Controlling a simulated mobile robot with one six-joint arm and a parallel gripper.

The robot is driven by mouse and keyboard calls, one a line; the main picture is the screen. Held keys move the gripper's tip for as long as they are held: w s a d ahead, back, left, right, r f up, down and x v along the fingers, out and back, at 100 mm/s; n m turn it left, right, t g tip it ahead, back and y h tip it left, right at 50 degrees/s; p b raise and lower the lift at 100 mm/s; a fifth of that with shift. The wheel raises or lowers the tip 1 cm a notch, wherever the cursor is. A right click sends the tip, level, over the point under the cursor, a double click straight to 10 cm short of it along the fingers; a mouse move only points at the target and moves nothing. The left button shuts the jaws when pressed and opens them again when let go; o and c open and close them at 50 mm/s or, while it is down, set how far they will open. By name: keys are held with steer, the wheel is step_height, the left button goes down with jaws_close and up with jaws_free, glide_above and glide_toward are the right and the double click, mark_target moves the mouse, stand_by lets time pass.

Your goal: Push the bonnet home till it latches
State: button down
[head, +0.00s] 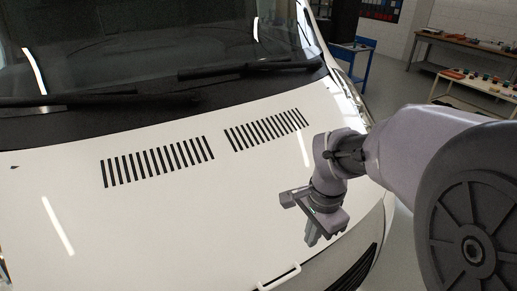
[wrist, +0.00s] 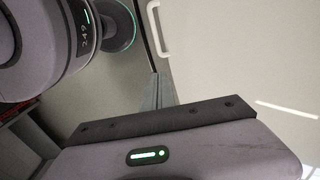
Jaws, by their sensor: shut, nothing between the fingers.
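The white bonnet (head: 130,225) fills the lower left of the head view, with two rows of black vent slots. It also shows as a pale panel in the wrist view (wrist: 245,60). From these views I cannot tell whether it is latched or slightly raised. My gripper (head: 312,238) is shut and empty, fingers pointing down by the bonnet's front right part. In the wrist view its fingers (wrist: 164,90) appear close to the panel's edge; contact cannot be told. A white bar handle (head: 280,278) is at the front edge, also seen in the wrist view (wrist: 158,28).
The windscreen (head: 150,40) and wipers (head: 250,68) lie behind the bonnet. A dark grille (head: 358,270) is below its front right edge. A workbench (head: 465,43) and a blue trolley (head: 355,62) stand at the back right, with open floor before them.

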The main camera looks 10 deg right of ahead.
mark_target(301, 269)
steer(key=f+b, duration=0.1)
steer(key=f, duration=0.3)
steer(key=f+b, duration=0.2)
steer(key=f, duration=0.3)
steer(key=f+b, duration=0.1)
steer(key=f, duration=0.3)
steer(key=shift+w+a+f, duration=0.15)
steer(key=shift+w+f, duration=0.25)
